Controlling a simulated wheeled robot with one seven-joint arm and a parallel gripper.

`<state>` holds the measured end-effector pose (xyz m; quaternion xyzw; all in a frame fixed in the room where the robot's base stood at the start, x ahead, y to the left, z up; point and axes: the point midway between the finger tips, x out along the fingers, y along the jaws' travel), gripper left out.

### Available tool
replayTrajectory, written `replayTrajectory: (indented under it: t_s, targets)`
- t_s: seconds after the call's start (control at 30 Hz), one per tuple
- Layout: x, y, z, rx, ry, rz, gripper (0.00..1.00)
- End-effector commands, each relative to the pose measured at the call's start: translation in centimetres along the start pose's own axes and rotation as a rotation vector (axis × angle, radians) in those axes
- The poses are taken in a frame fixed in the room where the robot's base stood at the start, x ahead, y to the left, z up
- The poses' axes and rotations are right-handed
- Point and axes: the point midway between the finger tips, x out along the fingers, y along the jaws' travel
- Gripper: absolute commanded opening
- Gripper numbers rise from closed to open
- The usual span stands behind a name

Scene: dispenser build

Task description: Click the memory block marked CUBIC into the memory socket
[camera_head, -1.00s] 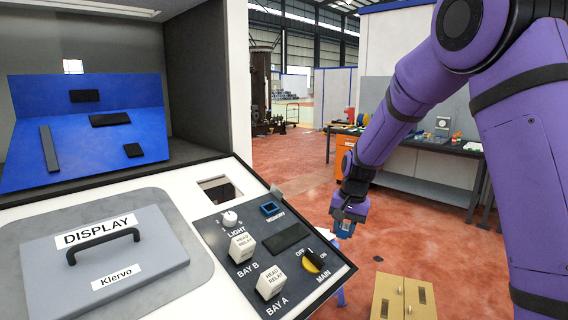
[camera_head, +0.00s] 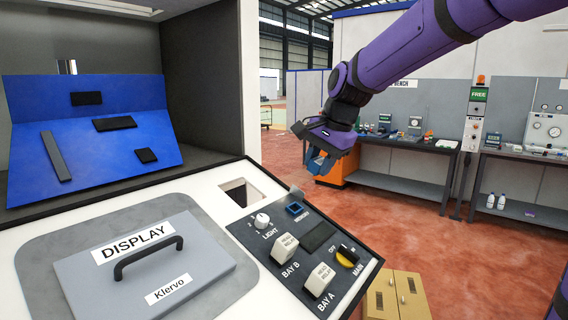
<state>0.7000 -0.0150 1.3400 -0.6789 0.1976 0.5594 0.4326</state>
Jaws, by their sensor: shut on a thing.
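My gripper (camera_head: 318,160) hangs in the air to the right of and above the control panel. It is shut on a small blue block (camera_head: 316,163), seen below the fingers. No marking on the block can be read from here. The memory socket (camera_head: 295,209) is a small blue-rimmed square near the panel's upper edge, apart from the gripper and block. It looks empty.
The panel also bears the LIGHT knob (camera_head: 262,219), two white HEAD RELAY blocks (camera_head: 284,247) and the MAIN switch (camera_head: 347,255). A grey DISPLAY cover (camera_head: 150,265) with a handle lies left. A square opening (camera_head: 240,192) is behind the LIGHT knob. Workbenches (camera_head: 400,150) stand at the back.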

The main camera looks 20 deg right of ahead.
Motion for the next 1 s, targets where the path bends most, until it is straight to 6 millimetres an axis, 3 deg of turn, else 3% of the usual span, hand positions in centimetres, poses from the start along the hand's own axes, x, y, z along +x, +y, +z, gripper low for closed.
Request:
replayTrajectory:
  t_s: [0.27, 1.0]
  targets:
    - [0.7, 0.0, 0.0, 0.002, 0.001, -0.008, 0.03]
    - [6.9, 0.0, 0.0, 0.000, 0.000, -0.005, 0.03]
